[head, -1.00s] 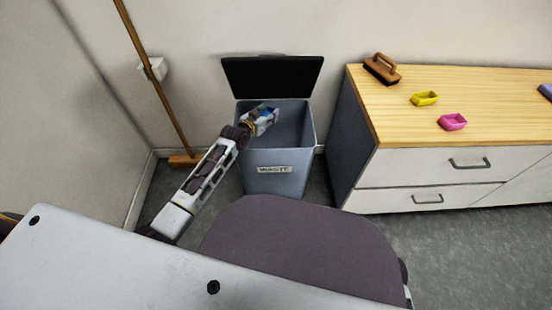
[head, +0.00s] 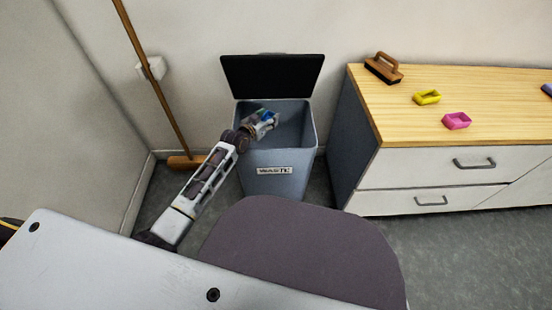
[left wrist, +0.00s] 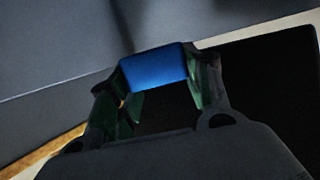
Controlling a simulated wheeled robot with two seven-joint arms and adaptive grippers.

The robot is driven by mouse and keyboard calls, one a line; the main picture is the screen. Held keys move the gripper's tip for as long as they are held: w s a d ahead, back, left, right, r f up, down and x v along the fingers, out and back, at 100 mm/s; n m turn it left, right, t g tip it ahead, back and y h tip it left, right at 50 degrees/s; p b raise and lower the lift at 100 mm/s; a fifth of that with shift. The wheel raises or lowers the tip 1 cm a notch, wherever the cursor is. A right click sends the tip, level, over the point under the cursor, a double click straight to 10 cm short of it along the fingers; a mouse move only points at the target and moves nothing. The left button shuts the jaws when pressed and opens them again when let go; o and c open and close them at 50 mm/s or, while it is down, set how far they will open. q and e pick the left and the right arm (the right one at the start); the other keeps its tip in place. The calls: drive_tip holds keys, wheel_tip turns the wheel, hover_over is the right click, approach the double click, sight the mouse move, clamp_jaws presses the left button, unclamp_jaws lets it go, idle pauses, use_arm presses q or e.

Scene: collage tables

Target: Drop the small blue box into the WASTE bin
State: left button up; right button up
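The WASTE bin (head: 283,177) is a grey-blue bin with a white label on its front. Its dark lid (head: 273,76) stands open against the wall. My left gripper (head: 270,118) is over the bin's opening, at its left side. In the left wrist view my left gripper (left wrist: 158,82) is shut on the small blue box (left wrist: 154,67), which sits between the two fingertips. In the head view only a little blue of the box shows at the fingers. I cannot tell how far below the rim it is. My right gripper is not in view.
A broom (head: 165,85) leans on the wall at left. A dark rounded seat shape (head: 300,245) is in front of the bin.

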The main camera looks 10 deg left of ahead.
use_arm(q)
drive_tip(key=o, duration=0.5)
drive_tip(key=shift+c, duration=0.2)
drive_tip(key=shift+r, duration=0.1)
drive_tip(key=shift+r, duration=0.15)
wheel_tip(320, 180, up, 10)
drive_tip(key=shift+f, duration=0.25)
idle(0.9)
